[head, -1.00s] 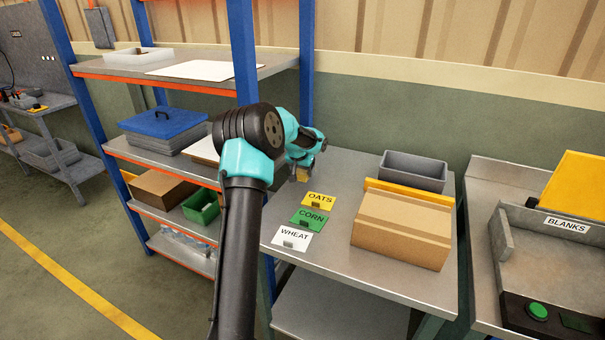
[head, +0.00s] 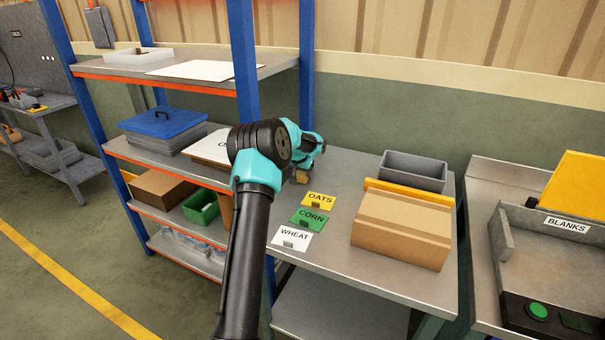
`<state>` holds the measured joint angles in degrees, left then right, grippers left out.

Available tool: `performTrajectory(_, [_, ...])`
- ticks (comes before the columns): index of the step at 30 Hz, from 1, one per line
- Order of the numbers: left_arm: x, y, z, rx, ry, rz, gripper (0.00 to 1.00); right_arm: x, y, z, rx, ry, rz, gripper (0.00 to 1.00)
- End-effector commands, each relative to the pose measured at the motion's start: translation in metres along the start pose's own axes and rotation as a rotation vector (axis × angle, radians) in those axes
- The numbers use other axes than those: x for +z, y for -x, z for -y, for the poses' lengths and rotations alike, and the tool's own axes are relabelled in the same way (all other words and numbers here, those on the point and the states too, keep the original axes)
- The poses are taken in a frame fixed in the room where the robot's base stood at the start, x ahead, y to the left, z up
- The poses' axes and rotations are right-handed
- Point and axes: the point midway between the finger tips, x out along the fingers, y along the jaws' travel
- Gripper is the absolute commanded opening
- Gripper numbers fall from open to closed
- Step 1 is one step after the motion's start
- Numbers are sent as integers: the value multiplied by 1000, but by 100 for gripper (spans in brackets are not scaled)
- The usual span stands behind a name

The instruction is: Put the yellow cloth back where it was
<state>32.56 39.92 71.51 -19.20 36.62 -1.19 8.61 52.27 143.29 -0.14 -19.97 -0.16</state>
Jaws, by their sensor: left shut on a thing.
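My left gripper (head: 309,172) is low over the back left part of the grey table (head: 345,180), behind the cards. It is shut on the yellow cloth (head: 302,179), of which only a small tan-yellow patch shows below the jaws. My arm hides part of the gripper, and I cannot tell whether the cloth touches the table. My right gripper is out of view.
OATS (head: 318,201), CORN (head: 309,217) and WHEAT (head: 291,237) cards lie on the table's left side. A cardboard box (head: 402,228) and a grey bin (head: 413,172) stand right. A blue-post shelf rack (head: 247,60) stands left. Table room shows between gripper and bin.

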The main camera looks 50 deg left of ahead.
Motion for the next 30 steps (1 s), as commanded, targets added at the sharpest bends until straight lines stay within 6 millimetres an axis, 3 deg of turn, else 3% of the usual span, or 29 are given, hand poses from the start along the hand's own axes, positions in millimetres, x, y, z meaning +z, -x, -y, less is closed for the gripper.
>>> performTrajectory(14, [3,-7,0,0,0,-2,46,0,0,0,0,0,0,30])
performTrajectory(15, [3,-8,0,0,0,-2,70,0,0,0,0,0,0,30])
performTrajectory(21, [3,-7,0,0,0,-2,89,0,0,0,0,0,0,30])
performTrajectory(23, [3,-7,0,0,0,-2,94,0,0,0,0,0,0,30])
performTrajectory(30, [2,-7,0,0,0,-2,94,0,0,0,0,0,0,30])
